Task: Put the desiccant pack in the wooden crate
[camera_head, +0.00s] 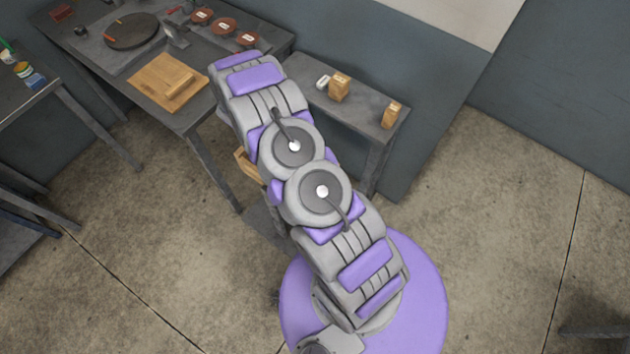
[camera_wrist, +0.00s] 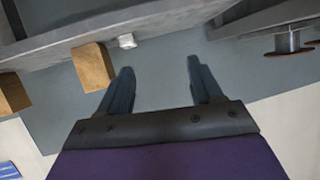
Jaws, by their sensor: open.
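A small white item (camera_head: 323,81), which looks like the desiccant pack, lies on the low grey bench beside a wooden block. The gripper and the white item are apart. In the head view my arm reaches toward the bench and hides the gripper. A light wooden edge (camera_head: 246,165), perhaps the wooden crate, shows low beside my arm; the rest of it is hidden.
Two wooden blocks (camera_head: 339,87) (camera_head: 390,115) stand on the grey bench (camera_head: 362,121). The larger table (camera_head: 203,117) holds a wooden board (camera_head: 170,80), a dark disc (camera_head: 131,32) and several copper-coloured spools. Another table stands at the left. The floor at right is mostly clear.

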